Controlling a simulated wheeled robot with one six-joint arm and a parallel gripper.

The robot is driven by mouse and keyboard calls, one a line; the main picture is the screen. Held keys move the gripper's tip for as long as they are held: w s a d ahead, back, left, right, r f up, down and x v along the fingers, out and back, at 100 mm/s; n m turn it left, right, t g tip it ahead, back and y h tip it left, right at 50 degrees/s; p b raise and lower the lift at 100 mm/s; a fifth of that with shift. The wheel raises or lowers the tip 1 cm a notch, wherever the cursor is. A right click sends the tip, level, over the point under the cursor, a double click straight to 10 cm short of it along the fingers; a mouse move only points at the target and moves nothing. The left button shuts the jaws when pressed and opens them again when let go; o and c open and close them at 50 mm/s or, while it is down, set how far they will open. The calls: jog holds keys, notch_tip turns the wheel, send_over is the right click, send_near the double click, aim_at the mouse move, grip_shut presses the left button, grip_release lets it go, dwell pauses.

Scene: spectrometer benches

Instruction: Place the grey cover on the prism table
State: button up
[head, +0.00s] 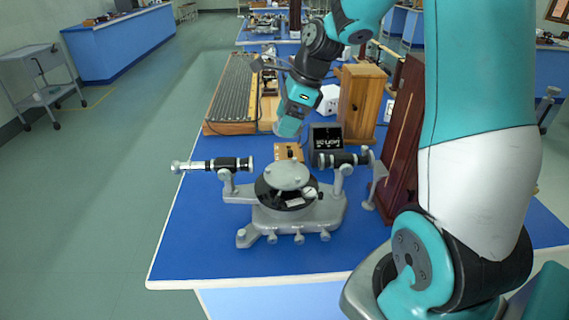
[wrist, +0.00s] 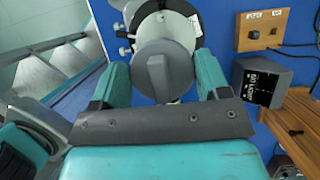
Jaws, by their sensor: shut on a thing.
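The grey cover (wrist: 181,73) is a round disc with a darker raised knob. In the wrist view it sits between the two teal fingers of my gripper (wrist: 162,68), which are shut on it. In the head view my gripper (head: 287,128) is above and behind the spectrometer, pointing down, and I cannot make out the cover there. The prism table (head: 287,176) is the round grey plate with small knobs at the middle of the grey spectrometer (head: 290,225). A clear gap shows between gripper and plate. In the wrist view the cover hides part of the spectrometer.
The telescope tubes (head: 215,165) stick out to the left and right of the table plate. A small wooden socket board (head: 289,151) and a dark lamp box (head: 325,137) stand behind. A wooden box (head: 362,103) stands at right. Blue bench is clear at front left.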

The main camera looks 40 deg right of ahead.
aim_at(282, 173)
notch_tip(282, 173, down, 12)
jog(key=shift+f, duration=0.15)
jog(key=shift+f, duration=0.1)
dwell(0.3)
jog(key=o, duration=0.9)
jog(key=shift+s, duration=0.1)
